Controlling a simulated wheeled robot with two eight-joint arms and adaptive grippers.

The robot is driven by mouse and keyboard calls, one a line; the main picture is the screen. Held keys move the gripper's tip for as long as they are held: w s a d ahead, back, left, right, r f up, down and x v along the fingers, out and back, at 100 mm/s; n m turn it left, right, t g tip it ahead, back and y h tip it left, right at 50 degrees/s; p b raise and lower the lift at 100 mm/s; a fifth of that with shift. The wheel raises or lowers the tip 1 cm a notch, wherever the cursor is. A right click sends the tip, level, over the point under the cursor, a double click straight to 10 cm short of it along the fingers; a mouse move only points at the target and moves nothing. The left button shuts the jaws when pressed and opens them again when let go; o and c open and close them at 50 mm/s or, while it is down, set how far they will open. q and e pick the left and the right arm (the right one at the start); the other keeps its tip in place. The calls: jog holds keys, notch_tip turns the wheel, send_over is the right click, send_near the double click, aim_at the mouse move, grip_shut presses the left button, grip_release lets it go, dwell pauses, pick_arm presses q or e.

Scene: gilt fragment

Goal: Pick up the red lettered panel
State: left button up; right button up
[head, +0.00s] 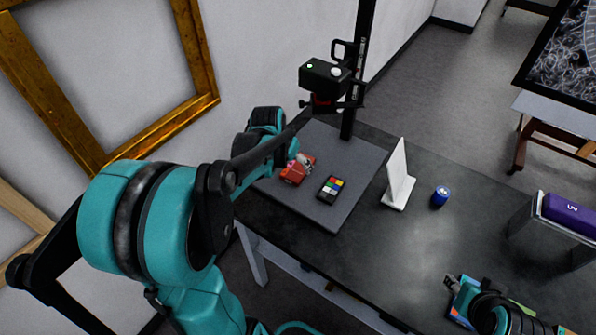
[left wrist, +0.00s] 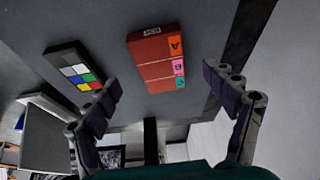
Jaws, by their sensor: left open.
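The red lettered panel (head: 295,173) lies on a grey board on the dark table, partly covered by my left gripper in the head view. In the left wrist view the panel (left wrist: 149,58) shows a red face with orange and pink letter tiles along one side. My left gripper (left wrist: 160,82) is open, its two fingers apart on either side of the panel's line, with nothing between them. It does not visibly touch the panel.
A colour checker card (head: 331,189) lies beside the panel on the grey board (head: 345,158). A camera on a black stand (head: 325,75) rises above the board's back. A white upright plate (head: 398,175), a blue can (head: 440,196) and a purple box (head: 570,213) stand to the right.

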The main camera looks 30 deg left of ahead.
aim_at(298, 167)
pick_arm(q)
jog(key=shift+w, duration=0.65)
jog(key=b+x, duration=0.2)
jog(key=x, duration=0.3)
jog(key=shift+w+b, duration=0.1)
jog(key=shift+b, duration=0.2)
jog(key=c, duration=1.3)
